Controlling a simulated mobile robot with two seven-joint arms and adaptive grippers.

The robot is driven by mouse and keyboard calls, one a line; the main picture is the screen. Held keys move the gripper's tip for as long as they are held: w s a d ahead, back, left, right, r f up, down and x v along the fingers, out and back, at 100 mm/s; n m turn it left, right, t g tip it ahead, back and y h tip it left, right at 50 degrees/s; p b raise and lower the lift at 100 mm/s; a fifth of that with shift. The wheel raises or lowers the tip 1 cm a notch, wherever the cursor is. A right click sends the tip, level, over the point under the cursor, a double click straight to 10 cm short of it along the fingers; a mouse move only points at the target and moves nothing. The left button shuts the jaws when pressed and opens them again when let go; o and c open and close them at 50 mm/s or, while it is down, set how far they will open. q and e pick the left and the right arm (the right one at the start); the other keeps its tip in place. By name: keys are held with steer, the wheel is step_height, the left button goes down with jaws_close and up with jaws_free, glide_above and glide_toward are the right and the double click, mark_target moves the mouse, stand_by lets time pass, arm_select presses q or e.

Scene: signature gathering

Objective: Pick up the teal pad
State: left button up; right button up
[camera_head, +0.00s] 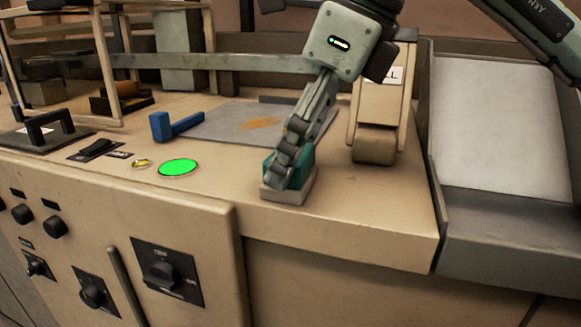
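The teal pad (306,164) is a small block at the front of the beige console top, upright on or in a low pale grey base (290,194). My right gripper (282,172) comes down from above, with its fingers in front of the pad and hiding much of its left side. The fingers are seen nearly edge-on, so I cannot tell whether they are open or shut on the pad. I cannot tell whether the pad touches its base. My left gripper is not in view.
A beige block device (376,130) stands right of the gripper. A lit green button (178,167) and a black handle (45,128) are to the left. A sloped pale panel (497,130) is at right.

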steer(key=c, duration=0.8)
steer(key=shift+r, duration=0.15)
steer(key=shift+r, duration=0.2)
step_height(320, 180, up, 4)
steer(key=shift+f, duration=0.1)
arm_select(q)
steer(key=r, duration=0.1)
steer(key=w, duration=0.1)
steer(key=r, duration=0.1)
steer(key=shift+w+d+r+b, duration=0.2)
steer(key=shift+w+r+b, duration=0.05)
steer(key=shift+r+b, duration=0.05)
arm_select(e)
steer(key=a+r, duration=0.2)
steer(key=a, duration=0.2)
steer(key=s+a+r, duration=0.1)
steer(key=a+r, duration=0.1)
steer(key=a, duration=0.1)
steer(key=a+r, duration=0.2)
steer(key=a, duration=0.2)
steer(key=shift+s+a+r, duration=0.25)
steer(key=shift+a+r, duration=0.05)
